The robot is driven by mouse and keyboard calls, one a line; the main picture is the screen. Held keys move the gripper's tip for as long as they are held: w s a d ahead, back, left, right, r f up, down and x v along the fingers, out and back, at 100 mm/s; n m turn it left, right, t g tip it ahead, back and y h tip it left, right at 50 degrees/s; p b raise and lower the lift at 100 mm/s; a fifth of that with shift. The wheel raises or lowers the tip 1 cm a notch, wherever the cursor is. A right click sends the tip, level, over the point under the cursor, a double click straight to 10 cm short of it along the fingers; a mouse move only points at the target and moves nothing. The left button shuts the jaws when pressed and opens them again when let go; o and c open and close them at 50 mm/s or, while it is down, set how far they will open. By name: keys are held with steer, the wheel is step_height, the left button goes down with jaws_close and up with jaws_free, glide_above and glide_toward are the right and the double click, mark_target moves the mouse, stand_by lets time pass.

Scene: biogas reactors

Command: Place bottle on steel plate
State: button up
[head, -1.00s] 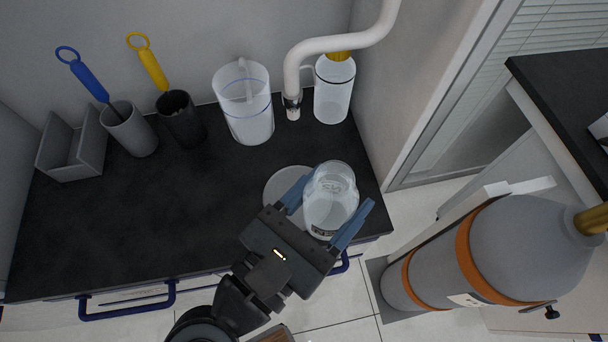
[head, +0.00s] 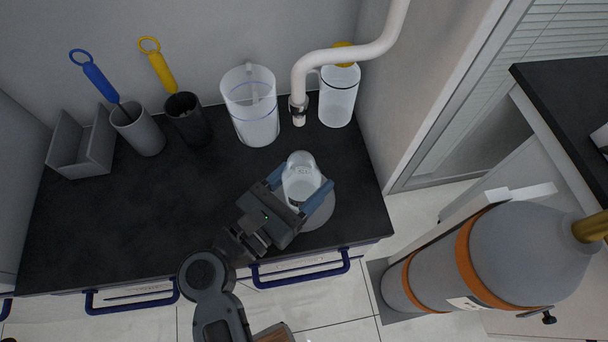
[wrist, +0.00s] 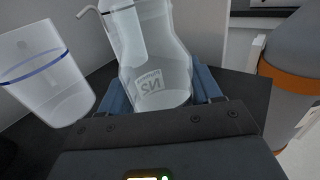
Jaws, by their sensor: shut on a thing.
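The clear bottle (head: 300,180) is held between the blue fingers of my gripper (head: 302,194). In the wrist view the bottle (wrist: 155,60) is upright between the fingers, with a printed label low on its side. The round steel plate (head: 320,214) lies on the dark counter near its front right edge. In the head view the bottle and the gripper cover the plate's left part. I cannot tell whether the bottle's base touches anything.
A clear jug (head: 252,112), a white curved pipe (head: 345,58) and a yellow-capped bottle (head: 338,98) stand behind. Two cups with brushes (head: 137,130) and a grey holder (head: 82,150) are at the left. The counter's (head: 150,210) middle is clear. A gas cylinder (head: 480,255) stands right.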

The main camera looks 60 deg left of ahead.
steer(key=shift+f, duration=0.15)
steer(key=o, duration=1.2)
steer(key=shift+c, duration=0.2)
steer(key=shift+r, duration=0.2)
steer(key=b+v, duration=0.3)
steer(key=v, duration=0.7)
steer(key=shift+s+d+f, duration=0.1)
steer(key=shift+s+d, duration=0.05)
steer(key=shift+s, duration=0.1)
steer(key=shift+s+d, duration=0.25)
steer(key=shift+s, duration=0.45)
